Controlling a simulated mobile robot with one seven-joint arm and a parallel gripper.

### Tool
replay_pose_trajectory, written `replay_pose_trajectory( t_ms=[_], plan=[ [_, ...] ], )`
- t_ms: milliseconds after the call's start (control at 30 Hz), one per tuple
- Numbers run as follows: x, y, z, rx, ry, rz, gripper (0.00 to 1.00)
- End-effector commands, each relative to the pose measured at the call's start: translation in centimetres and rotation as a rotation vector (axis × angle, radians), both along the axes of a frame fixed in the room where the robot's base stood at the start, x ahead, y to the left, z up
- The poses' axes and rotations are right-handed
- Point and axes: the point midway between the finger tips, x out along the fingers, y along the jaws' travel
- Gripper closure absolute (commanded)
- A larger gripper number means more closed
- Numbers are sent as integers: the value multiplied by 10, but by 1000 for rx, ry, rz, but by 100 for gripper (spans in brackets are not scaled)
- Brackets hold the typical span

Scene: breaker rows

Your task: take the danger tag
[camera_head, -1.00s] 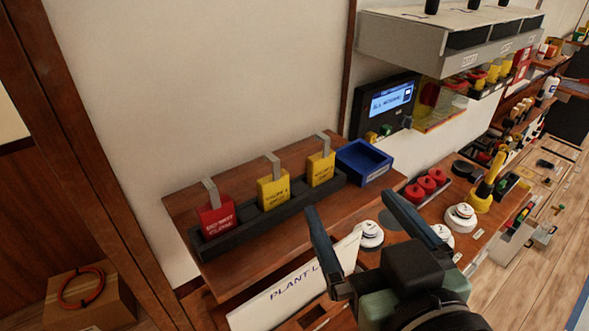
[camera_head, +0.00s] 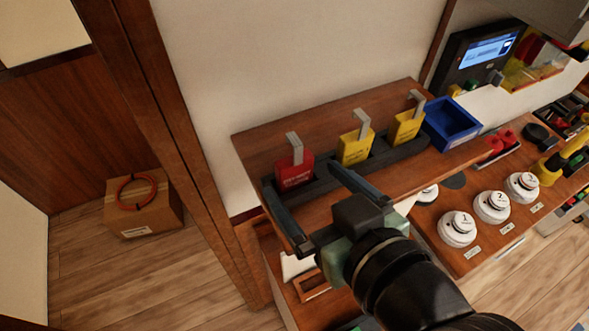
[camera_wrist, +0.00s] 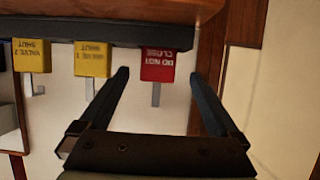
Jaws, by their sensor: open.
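The danger tag is a red tag with white lettering and a grey metal hook (camera_head: 294,172). It stands at the left end of a dark rack (camera_head: 378,162) on a wooden shelf. My gripper (camera_head: 301,177) is open and empty, with its fingers pointing at the tag. In the wrist view, the red tag (camera_wrist: 158,67) appears upside down between the two fingertips (camera_wrist: 160,74), with a gap on each side. I cannot tell whether the tips reach level with it in depth.
Two yellow tags (camera_head: 354,147) (camera_head: 405,128) stand right of the red one in the rack. A blue tray (camera_head: 450,123) sits at the shelf's right end. White numbered dials (camera_head: 457,228) lie on a lower board at right. A box (camera_head: 143,207) with an orange ring stands on the floor at left.

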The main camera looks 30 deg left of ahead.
Motion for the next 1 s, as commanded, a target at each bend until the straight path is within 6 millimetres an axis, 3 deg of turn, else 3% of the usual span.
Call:
replay_pose_trajectory(
  t_ms=[367, 667, 1000],
  plan=[
    [28, 33, -17, 1, 3, 2, 3],
    [32, 37, -21, -1, -1, -1, 3],
    [32, 36, -20, 0, 0, -1, 64]
  ],
)
